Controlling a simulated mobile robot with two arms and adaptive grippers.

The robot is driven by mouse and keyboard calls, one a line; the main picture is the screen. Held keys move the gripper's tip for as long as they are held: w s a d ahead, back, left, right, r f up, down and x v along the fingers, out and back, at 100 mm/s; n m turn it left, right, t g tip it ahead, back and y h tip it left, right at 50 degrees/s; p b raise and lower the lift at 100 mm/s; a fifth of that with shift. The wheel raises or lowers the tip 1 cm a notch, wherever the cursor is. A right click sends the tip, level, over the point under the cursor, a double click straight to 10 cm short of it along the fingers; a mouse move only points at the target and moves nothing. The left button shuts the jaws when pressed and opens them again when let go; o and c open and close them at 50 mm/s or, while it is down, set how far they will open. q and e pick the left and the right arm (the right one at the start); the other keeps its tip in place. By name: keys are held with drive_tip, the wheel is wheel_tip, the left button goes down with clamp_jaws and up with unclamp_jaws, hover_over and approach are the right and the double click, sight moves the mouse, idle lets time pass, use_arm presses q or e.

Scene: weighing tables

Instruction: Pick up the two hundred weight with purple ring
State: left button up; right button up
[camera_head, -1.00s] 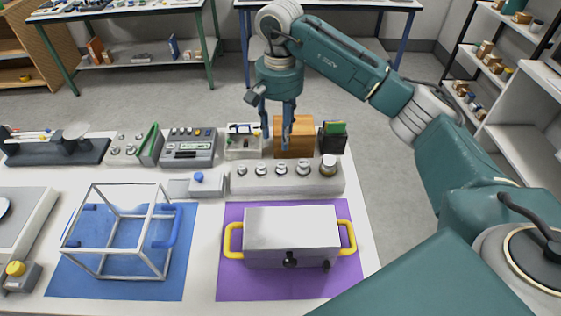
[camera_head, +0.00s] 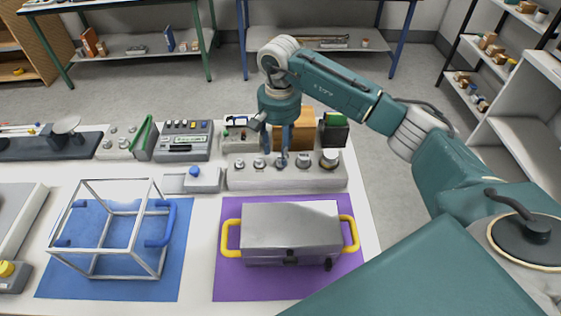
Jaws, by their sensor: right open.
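A grey weight block (camera_head: 287,182) holds several metal weights in a row, growing larger toward the right. The middle weight (camera_head: 281,162) is partly hidden by my right gripper. A purple ring is too small to make out on any weight. My right gripper (camera_head: 275,152) is open, pointing down over the back of the row, around the second and middle weights. I cannot tell if its fingertips touch anything. My left gripper is out of view.
Close behind the row stand a wooden block (camera_head: 296,136) and a dark box with green items (camera_head: 335,131). In front are a lidded metal box with yellow handles (camera_head: 291,230) on a purple mat and a wire-frame cube (camera_head: 118,212) on a blue mat.

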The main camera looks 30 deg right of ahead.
sight(280, 158)
drive_tip(key=shift+s+f+p, duration=0.1)
drive_tip(key=shift+f+p, duration=0.35)
drive_tip(key=shift+f, duration=1.35)
drive_tip(key=shift+d, duration=0.1)
clamp_jaws()
drive_tip(key=shift+r, duration=0.1)
